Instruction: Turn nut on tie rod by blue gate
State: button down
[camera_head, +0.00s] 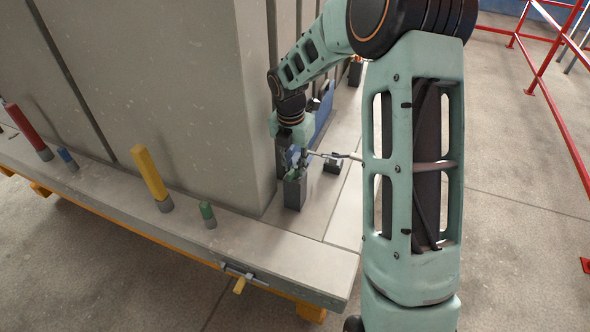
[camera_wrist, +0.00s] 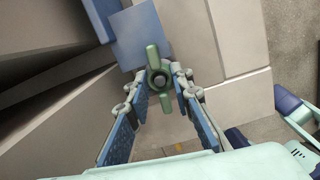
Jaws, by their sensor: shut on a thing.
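A green wing nut (camera_wrist: 154,56) with a round hub sits on the end of a rod in the wrist view, its wings pointing up and down in the picture. The fingertips of my gripper (camera_wrist: 159,82) stand at its left and right sides, shut on it. The blue gate (camera_wrist: 136,38) lies just beyond the nut; in the head view the gate (camera_head: 323,118) is partly hidden behind my wrist. My gripper (camera_head: 300,158) is low beside the concrete panel there. The tie rod is mostly hidden behind the nut.
A tall concrete panel (camera_head: 190,110) stands close left of my arm on a pale mould bed (camera_head: 290,262). Red, blue, yellow (camera_head: 149,172) and green (camera_head: 207,211) posts line its front edge. A red railing (camera_head: 560,120) stands right, beyond open floor.

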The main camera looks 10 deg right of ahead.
jog(key=shift+m, duration=1.2)
jog(key=m, duration=0.2)
jog(key=shift+m+b, duration=0.3)
jog(key=shift+m, duration=0.1)
jog(key=shift+m+h, duration=0.3)
jog(key=shift+g, duration=0.3)
jog(key=shift+w+m, duration=0.1)
jog(key=shift+m, duration=1.7)
jog(key=shift+m, duration=0.4)
jog(key=shift+m+g, duration=0.3)
jog(key=shift+m, duration=1)
